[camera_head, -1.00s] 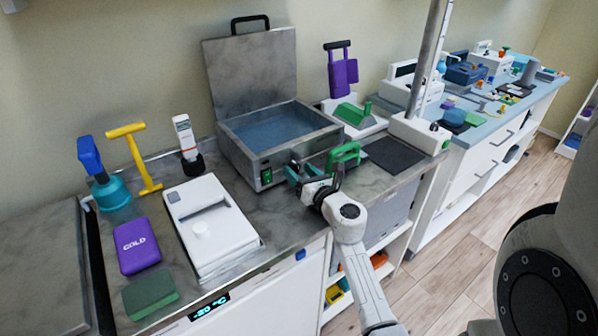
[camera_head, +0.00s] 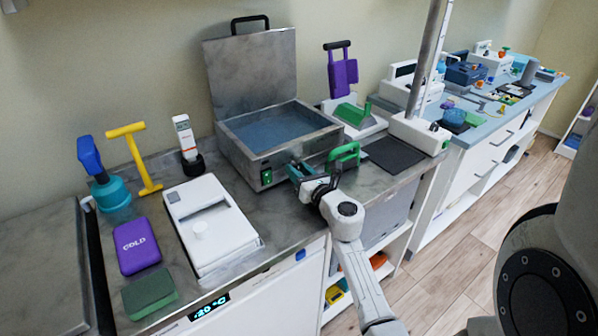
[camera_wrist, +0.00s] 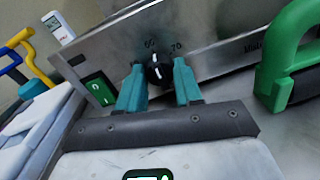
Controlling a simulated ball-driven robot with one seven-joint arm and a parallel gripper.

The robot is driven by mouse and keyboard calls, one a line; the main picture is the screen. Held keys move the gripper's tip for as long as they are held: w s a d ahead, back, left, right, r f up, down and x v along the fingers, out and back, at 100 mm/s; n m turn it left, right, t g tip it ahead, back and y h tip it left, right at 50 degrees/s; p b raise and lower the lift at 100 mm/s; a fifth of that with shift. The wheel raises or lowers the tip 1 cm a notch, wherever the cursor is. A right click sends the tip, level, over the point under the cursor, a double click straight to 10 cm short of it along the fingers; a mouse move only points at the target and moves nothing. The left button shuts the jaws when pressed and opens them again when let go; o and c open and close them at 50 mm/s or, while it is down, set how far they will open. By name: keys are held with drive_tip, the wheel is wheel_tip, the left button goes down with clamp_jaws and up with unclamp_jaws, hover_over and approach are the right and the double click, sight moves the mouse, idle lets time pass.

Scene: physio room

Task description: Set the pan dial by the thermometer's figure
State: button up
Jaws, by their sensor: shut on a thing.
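The steel pan (camera_head: 285,152) stands open on the counter with blue water inside. In the wrist view its front panel (camera_wrist: 215,62) carries a black dial (camera_wrist: 158,70) with a white pointer line, and the figures 60 and 70 above it. The pointer aims up, closer to 60. My gripper (camera_wrist: 159,76) has its teal fingers on either side of the dial, shut on it. In the head view my gripper (camera_head: 297,172) hides the dial. The white thermometer (camera_head: 185,138) stands upright in a black holder; its figure is too small to read, also in the wrist view (camera_wrist: 58,27).
A green-lit switch (camera_head: 266,177) is left of the dial. A green handle (camera_head: 344,156) stands close on the right. A white device (camera_head: 211,228), a purple cold pack (camera_head: 137,246) and a green block (camera_head: 150,294) lie to the left.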

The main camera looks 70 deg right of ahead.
drive_tip(key=shift+p, duration=0.4)
drive_tip(key=shift+r+m+p, duration=0.15)
drive_tip(key=shift+m+p, duration=0.45)
drive_tip(key=shift+m, duration=0.2)
drive_tip(key=m+p, duration=0.3)
drive_tip(key=m, duration=0.1)
drive_tip(key=shift+r+p, duration=0.1)
drive_tip(key=shift+p, duration=0.3)
drive_tip(key=m+p, duration=0.3)
drive_tip(key=m, duration=0.1)
drive_tip(key=shift+y, duration=0.3)
drive_tip(key=shift+d+f+m+p, duration=0.1)
drive_tip(key=shift+f+m+p, duration=0.1)
drive_tip(key=shift+m+p, duration=0.6)
drive_tip(key=shift+s+m, duration=0.1)
drive_tip(key=shift+m, duration=0.2)
drive_tip(key=o, duration=1)
drive_tip(key=shift+o, duration=0.2)
drive_tip(key=v, duration=1)
drive_tip(key=shift+s+r, duration=0.2)
drive_tip(key=shift+s, duration=0.1)
